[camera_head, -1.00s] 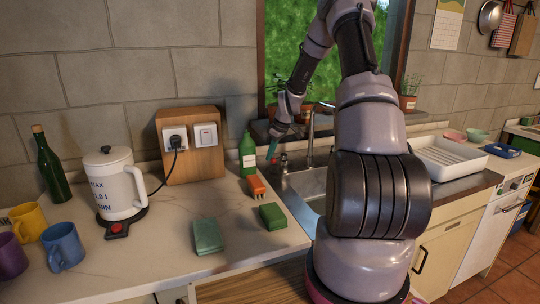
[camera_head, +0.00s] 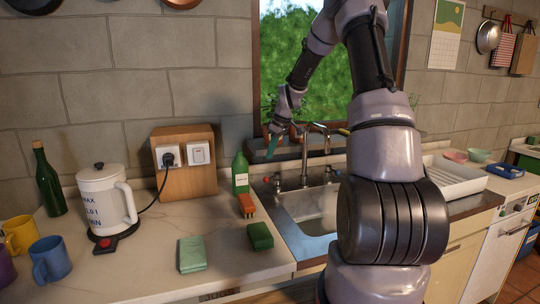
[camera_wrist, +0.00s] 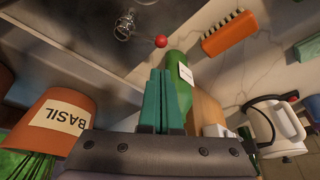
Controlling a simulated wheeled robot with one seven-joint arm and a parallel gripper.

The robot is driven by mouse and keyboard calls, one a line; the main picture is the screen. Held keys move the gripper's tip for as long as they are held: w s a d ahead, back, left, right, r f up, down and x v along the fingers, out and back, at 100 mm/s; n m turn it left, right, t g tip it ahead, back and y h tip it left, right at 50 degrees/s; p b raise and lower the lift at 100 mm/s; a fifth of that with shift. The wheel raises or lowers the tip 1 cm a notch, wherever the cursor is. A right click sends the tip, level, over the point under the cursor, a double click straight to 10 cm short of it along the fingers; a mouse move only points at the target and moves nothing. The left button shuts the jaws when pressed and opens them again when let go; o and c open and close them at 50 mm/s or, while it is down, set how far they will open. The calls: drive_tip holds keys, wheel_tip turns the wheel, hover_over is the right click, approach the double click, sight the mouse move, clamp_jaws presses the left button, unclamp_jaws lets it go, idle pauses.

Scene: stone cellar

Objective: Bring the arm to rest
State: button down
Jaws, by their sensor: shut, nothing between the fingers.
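My arm rises on the right of the head view and bends over toward the window. My gripper (camera_head: 272,146) hangs near the window sill, beside the tap, above and to the right of the green soap bottle (camera_head: 240,174). Its teal fingers (camera_wrist: 162,100) are together in the wrist view, with nothing between them. In that view the green bottle (camera_wrist: 180,82) shows behind the fingers. Whether the fingertips touch anything is not clear, though they look apart from the bottle in the head view.
The sink (camera_head: 312,210) and tap (camera_head: 304,155) are close to my arm. A basil pot (camera_wrist: 54,120) is near my gripper. The counter holds a kettle (camera_head: 103,200), an orange brush (camera_head: 246,206), sponges (camera_head: 192,254) and mugs (camera_head: 50,260). A white dish rack (camera_head: 455,180) stands right of the sink.

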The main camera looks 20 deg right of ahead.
drive_tip(key=s+a+r+m+t+h, duration=0.1)
drive_tip(key=s+a+r+m, duration=0.15)
drive_tip(key=s+r, duration=0.55)
drive_tip(key=s+a+r+m+h, duration=0.1)
drive_tip(key=s+a+r+m, duration=0.15)
drive_tip(key=s+r, duration=0.55)
drive_tip(key=s+a+r+m+t, duration=0.1)
drive_tip(key=s+r+m, duration=0.2)
drive_tip(key=s, duration=0.7)
drive_tip(key=s+r+m+t+y, duration=0.1)
drive_tip(key=s+r+m, duration=0.3)
drive_tip(key=s, duration=0.6)
drive_tip(key=shift+s+a+r+t, duration=0.2)
drive_tip(key=shift+a+t, duration=0.15)
drive_tip(key=shift+t, duration=0.15)
idle(3.9)
